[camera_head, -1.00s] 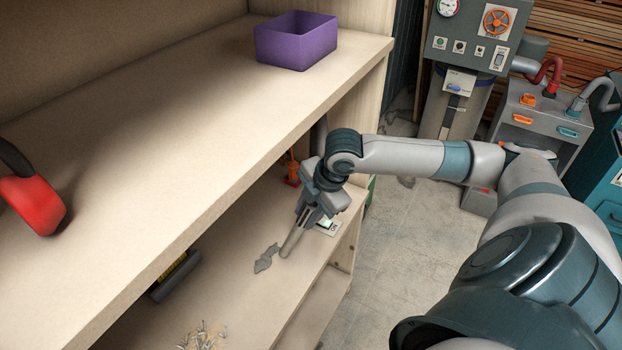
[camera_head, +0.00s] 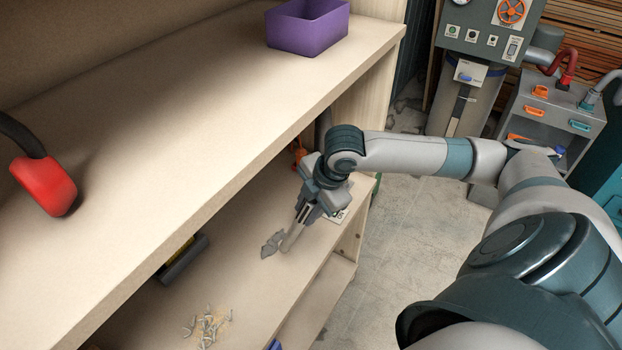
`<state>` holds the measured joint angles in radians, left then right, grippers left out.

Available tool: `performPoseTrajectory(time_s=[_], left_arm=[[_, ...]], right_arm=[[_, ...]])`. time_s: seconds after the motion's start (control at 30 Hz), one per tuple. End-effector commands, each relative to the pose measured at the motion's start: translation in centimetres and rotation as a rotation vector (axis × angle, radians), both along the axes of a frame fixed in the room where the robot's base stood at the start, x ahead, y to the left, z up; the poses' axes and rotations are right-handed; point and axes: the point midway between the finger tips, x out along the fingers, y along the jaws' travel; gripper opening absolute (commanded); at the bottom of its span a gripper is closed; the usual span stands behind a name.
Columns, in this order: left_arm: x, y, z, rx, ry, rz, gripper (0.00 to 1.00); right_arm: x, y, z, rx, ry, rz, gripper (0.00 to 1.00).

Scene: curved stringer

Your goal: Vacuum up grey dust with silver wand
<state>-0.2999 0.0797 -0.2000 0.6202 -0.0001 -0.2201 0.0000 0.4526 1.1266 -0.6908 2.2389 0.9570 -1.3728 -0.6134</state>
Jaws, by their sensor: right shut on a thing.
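My right gripper (camera_head: 304,212) is shut on the silver wand (camera_head: 292,238), which slants down to the shelf. My left gripper is not in view.
The upper shelf (camera_head: 200,120) overhangs the lower one and holds a purple bin (camera_head: 306,30) and a red-headed tool (camera_head: 45,184). Pale shavings (camera_head: 206,325) and a dark yellow-marked object (camera_head: 182,262) lie on the lower shelf. A grey machine (camera_head: 490,28) stands behind.

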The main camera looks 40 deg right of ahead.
Motion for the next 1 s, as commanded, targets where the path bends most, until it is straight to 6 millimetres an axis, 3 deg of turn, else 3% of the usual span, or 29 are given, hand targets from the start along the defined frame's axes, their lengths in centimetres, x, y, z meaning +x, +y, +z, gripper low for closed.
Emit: performPoseTrajectory(time_s=[0.47,1.0], left_arm=[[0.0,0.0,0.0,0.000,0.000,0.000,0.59],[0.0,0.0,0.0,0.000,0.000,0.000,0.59]], right_arm=[[-0.1,0.4,0.1,0.000,-0.002,0.001,0.04],[-1.0,3.2,0.0,0.000,-0.003,0.000,0.04]])
